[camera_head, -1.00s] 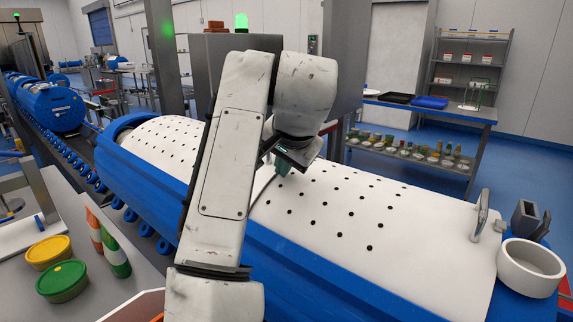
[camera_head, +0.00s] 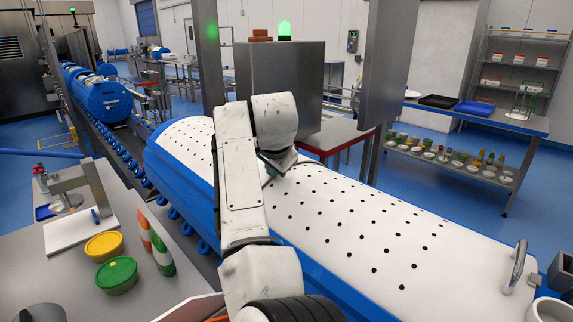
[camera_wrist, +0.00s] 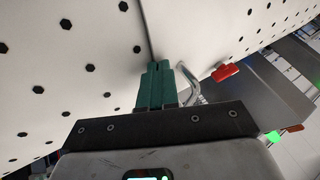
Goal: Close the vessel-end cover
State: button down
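A long blue tub vessel (camera_head: 320,277) lies across the middle of the head view. White perforated covers lie over it: a far cover (camera_head: 190,139) and a near cover (camera_head: 330,215). In the wrist view a narrow seam runs between two white panels, the left panel (camera_wrist: 60,60) and the right panel (camera_wrist: 200,30). My gripper (camera_head: 272,172) is low over the seam. Its green fingers (camera_wrist: 157,70) are together at the seam. A bent metal handle (camera_wrist: 190,85) is just right of them; whether they touch it is hidden. Another handle (camera_head: 517,266) stands on the near cover's right end.
A workbench (camera_head: 70,270) with yellow (camera_head: 104,245) and green (camera_head: 117,274) lidded tubs is at left. A steel cabinet (camera_head: 280,85) and a red-edged table (camera_head: 340,135) stand behind the vessel. A bench with trays (camera_head: 470,110) is at right, with blue floor around it.

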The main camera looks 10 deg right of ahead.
jog(key=shift+w+a+f+p, duration=0.1)
jog(key=shift+w+a+p, duration=0.2)
jog(key=shift+w+a, duration=0.4)
jog(key=shift+w+a+p, duration=0.35)
jog(key=shift+w+a, duration=0.1)
jog(key=shift+w, duration=0.4)
jog(key=shift+w+a+f+p, duration=0.1)
jog(key=shift+w+a+p, duration=0.2)
jog(key=shift+w+a, duration=0.4)
jog(key=shift+w+d, duration=0.15)
jog(key=shift+d, duration=0.05)
